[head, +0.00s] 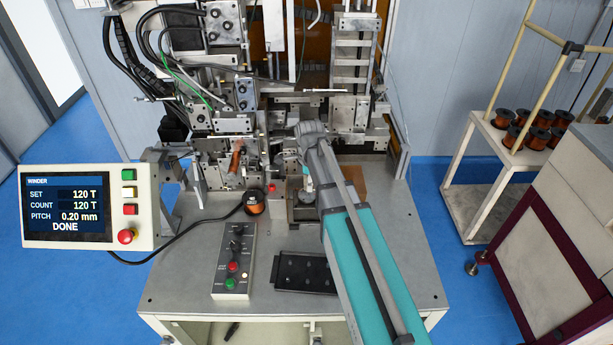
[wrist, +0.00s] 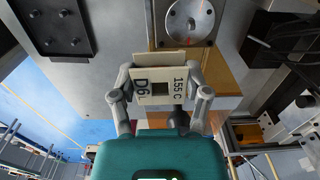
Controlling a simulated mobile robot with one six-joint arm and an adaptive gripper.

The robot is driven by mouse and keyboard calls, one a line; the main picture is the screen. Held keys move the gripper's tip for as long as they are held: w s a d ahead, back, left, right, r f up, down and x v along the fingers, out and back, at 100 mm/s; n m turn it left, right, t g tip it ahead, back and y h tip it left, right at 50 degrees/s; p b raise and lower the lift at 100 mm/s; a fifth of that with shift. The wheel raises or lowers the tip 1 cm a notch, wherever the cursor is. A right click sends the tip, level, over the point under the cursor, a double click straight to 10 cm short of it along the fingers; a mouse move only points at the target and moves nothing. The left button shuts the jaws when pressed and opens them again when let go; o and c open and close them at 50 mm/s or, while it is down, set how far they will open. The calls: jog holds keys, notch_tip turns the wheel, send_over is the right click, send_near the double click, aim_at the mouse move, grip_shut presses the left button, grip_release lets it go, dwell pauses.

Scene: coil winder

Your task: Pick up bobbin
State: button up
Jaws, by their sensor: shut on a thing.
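In the head view my arm covers most of this area, and I cannot make out the bobbin clearly there.
The winding machine (head: 240,120) fills the back. The winder screen (head: 68,208) reads 120 of 120 T and DONE. A button box (head: 234,262) and a black tray (head: 290,272) lie on the grey table (head: 180,285). A round metal disc (wrist: 190,20) lies beyond the bobbin.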

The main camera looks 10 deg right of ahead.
jog(key=s+r+p, duration=0.4)
jog(key=s+r, duration=0.1)
jog(key=s, duration=0.4)
jog(key=shift+s+d, duration=0.15)
jog(key=shift+s, duration=0.25)
jog(key=shift+f, duration=0.2)
notch_tip(320, 180, down, 16)
jog(key=b, duration=1.6)
jog(key=shift+s, duration=0.1)
